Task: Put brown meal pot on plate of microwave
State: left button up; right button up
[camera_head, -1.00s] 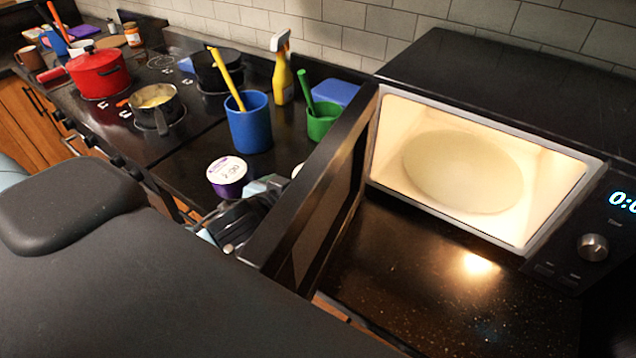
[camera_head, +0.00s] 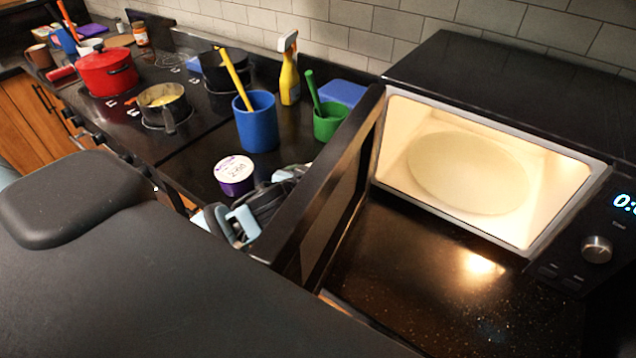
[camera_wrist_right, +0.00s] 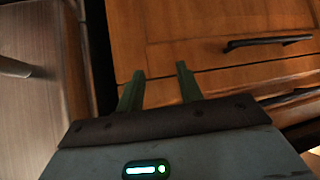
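The microwave stands at the right of the head view with its door (camera_head: 325,205) swung open. Its pale round plate (camera_head: 465,172) is empty in the lit inside. A small purple pot with a white lid (camera_head: 235,176) stands on the counter left of the door; I see no clearly brown meal pot. My left gripper (camera_head: 262,212) is just right of and nearer than this pot, partly behind the door; its finger gap is unclear. In the right wrist view my right gripper (camera_wrist_right: 160,78) is open and empty, facing wooden drawers.
A blue cup (camera_head: 255,125), a green cup (camera_head: 328,124) and a yellow spray bottle (camera_head: 290,82) stand behind the purple pot. A red pot (camera_head: 108,72) and a saucepan (camera_head: 163,101) are on the hob. The counter before the microwave (camera_head: 425,270) is clear.

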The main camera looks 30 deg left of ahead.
pick_arm(q)
jog(key=shift+c, duration=0.3)
jog(key=c, duration=1.2)
notch_tip(320, 180, up, 10)
jog(key=shift+r, duration=0.1)
